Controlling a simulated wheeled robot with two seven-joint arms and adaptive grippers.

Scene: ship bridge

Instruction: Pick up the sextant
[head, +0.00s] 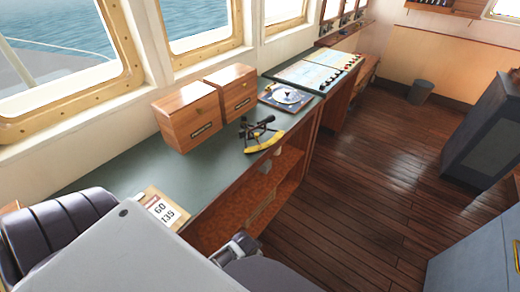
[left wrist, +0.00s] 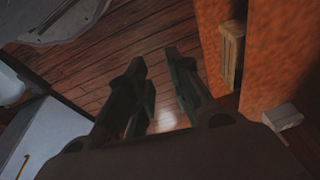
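The sextant (head: 259,133) rests on the green-topped counter (head: 222,158) near its front edge. It has a black frame and a yellow curved arc facing the room. My left gripper (left wrist: 157,75) shows in the left wrist view with its two dark fingers apart and nothing between them. It is over the wooden floor beside the orange-brown cabinet side, away from the sextant, which is not in that view. A piece of my arm shows at the bottom of the head view; I cannot tell which. My right gripper is not recognisable in either view.
Two wooden boxes (head: 187,116) (head: 233,90) stand behind the sextant by the windows. A dark plate with a round instrument (head: 286,95) lies beyond it. A numbered card (head: 161,209) lies at the near end. Open shelves are under the counter. The floor (head: 350,185) is clear.

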